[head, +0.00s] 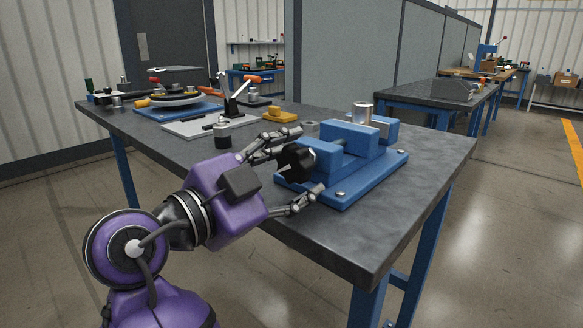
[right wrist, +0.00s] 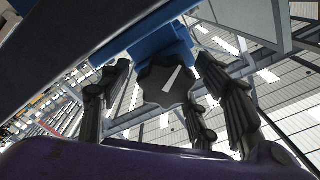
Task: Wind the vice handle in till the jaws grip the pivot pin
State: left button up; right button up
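The blue vice (head: 345,190) is bolted near the right front of the dark bench. A silver pivot pin (head: 362,112) stands upright at its jaws; its lower part is hidden, so I cannot tell whether both jaws touch it. The black lobed vice handle (head: 297,162) faces my right gripper (head: 310,160). The gripper is open, its fingers spread on both sides of the handle. In the right wrist view the handle (right wrist: 165,86) sits between the fingers (right wrist: 167,95), with gaps beside it. My left gripper is out of view.
A grey plate (head: 208,126) with an orange-handled toggle clamp (head: 236,90), a yellow block (head: 280,116) and a dark cylinder (head: 222,136) lie left of the vice. A blue board with a round fixture (head: 178,101) is farther back. The bench's right front corner is clear.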

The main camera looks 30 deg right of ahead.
jog(key=shift+a, duration=0.1)
jog(key=shift+a, duration=0.25)
jog(key=v, duration=1.1)
jog(key=shift+a, duration=0.2)
jog(key=shift+s+r, duration=0.1)
